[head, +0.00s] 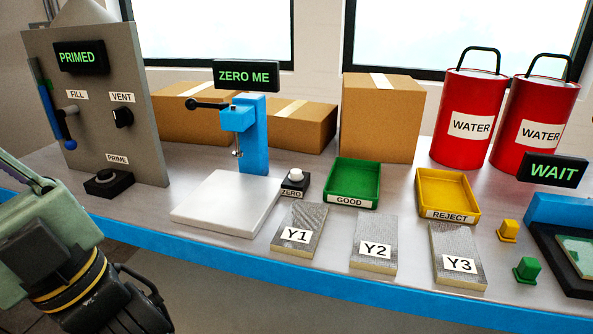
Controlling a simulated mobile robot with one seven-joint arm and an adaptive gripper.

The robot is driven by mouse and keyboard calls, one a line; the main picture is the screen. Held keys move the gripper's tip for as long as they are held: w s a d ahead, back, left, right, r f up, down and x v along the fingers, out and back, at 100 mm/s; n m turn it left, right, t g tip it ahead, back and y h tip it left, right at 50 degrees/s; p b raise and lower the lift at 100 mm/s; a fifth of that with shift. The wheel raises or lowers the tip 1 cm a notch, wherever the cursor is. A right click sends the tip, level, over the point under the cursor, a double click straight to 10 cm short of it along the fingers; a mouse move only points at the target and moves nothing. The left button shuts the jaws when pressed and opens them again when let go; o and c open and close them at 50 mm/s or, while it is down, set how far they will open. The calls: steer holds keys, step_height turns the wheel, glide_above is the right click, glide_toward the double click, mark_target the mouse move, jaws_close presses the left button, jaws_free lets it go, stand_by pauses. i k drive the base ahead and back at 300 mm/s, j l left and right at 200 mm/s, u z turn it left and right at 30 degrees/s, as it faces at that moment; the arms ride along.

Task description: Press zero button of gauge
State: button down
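The gauge (247,128) is a blue stand with a black lever and a probe above a white plate (225,204). Its display (247,75) reads "ZERO ME". The zero button (296,177) is a white knob on a small black box labelled "ZERO", just right of the white plate. My gripper (140,300) is partly in view at the lower left, below the table's front edge, well apart from the button. Its fingers are dark and partly cut off by the frame's bottom, so its opening is unclear.
Panels Y1 (298,232), Y2 (374,245) and Y3 (457,257) lie in front of the green GOOD tray (352,201) and yellow REJECT tray (447,214). A grey PRIMED panel (130,70) stands left. Cardboard boxes and red WATER cans (466,150) stand behind.

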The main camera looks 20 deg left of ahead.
mark_target(295, 173)
steer(key=i+l, duration=0.1)
steer(key=i, duration=0.3)
steer(key=i+u, duration=0.15)
steer(key=u, duration=1.5)
